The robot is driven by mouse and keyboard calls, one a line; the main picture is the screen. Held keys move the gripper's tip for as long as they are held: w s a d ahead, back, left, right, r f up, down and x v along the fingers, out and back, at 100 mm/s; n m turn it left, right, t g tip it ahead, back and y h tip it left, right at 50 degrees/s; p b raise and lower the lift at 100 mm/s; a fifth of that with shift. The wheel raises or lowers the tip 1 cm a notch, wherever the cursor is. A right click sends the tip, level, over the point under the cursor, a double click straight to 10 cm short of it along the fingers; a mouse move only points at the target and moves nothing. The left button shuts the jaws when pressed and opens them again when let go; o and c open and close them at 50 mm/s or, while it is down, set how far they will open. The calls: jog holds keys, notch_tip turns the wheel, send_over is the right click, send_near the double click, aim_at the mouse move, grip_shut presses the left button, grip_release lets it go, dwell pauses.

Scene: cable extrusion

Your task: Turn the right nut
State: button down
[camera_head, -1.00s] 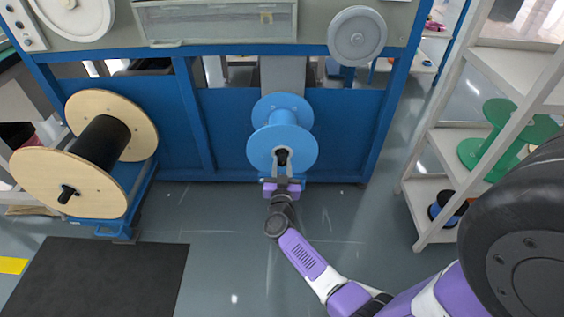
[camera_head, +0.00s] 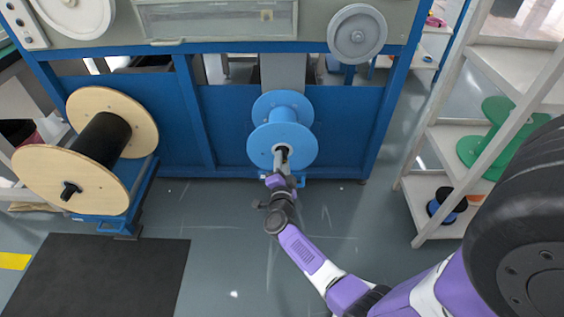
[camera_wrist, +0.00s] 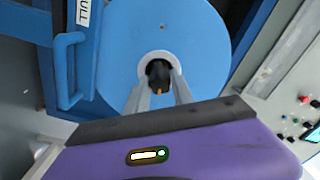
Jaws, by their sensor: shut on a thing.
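The nut (camera_wrist: 159,76) is a dark piece with a small orange mark, at the hub of the blue spool. The blue spool (camera_head: 262,147) sits on the blue machine in the middle of the head view, and its round face (camera_wrist: 200,40) fills much of the wrist view. My gripper (camera_head: 282,158) reaches up to the hub from the front. In the wrist view my gripper's two grey fingers (camera_wrist: 158,84) are shut on the nut, one on each side. In the head view my fingers largely hide the nut.
A wooden-flanged spool with black cable (camera_head: 103,140) stands on a blue stand at left. A shelf (camera_head: 445,145) with a green spool (camera_head: 483,150) is at right. A black mat (camera_head: 100,280) lies on the floor at lower left.

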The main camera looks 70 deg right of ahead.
jog(key=shift+f+n+b, duration=0.15)
jog(key=shift+n+b, duration=8.2)
jog(key=shift+n, duration=5.35)
jog(key=c, duration=1.1)
grip_release()
